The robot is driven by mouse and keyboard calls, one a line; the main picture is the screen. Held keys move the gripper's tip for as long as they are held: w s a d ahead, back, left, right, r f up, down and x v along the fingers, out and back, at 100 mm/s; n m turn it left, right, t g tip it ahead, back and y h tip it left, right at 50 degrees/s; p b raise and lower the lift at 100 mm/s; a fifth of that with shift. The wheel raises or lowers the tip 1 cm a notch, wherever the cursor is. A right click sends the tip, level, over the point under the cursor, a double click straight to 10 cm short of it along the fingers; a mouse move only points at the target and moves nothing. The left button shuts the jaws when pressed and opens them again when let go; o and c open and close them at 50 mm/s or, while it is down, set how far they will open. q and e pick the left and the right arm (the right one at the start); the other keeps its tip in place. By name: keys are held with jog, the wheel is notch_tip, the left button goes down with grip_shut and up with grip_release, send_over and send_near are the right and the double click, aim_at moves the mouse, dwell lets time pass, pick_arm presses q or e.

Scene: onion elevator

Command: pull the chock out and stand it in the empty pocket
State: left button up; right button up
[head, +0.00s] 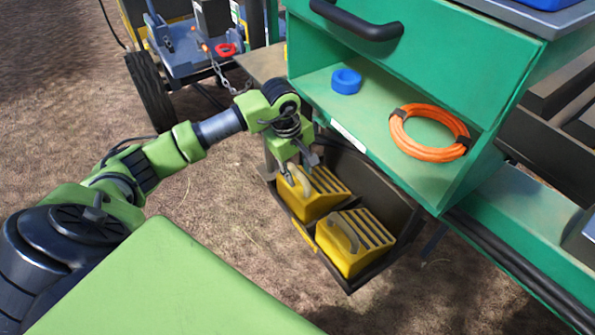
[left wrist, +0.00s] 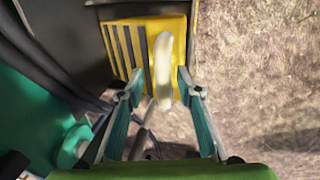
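Two yellow chocks with dark slots stand side by side in a dark rack (head: 372,188) under the green cabinet: the farther chock (head: 326,188) and the nearer chock (head: 368,232). Each has a handle on its left side. My left gripper (head: 297,172) is at the farther chock's handle. In the left wrist view that chock (left wrist: 123,45) lies ahead, and its pale handle (left wrist: 164,65) stands between the two spread fingers of the gripper (left wrist: 161,84). I see gaps at both sides of the handle. I cannot make out an empty pocket. My right gripper is not in view.
The green cabinet (head: 430,60) overhangs the rack. Its open shelf holds a blue roll (head: 346,81) and an orange coiled hose (head: 431,134). A wheeled cart (head: 190,50) stands at the back left. Bare ground left of the rack is free.

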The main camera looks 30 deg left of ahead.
pick_arm(q)
jog(key=shift+s+f, duration=0.1)
jog(key=shift+f, duration=0.15)
notch_tip(320, 180, up, 12)
jog(key=s, duration=0.1)
jog(key=shift+s+a, duration=0.35)
jog(key=shift+a, duration=0.05)
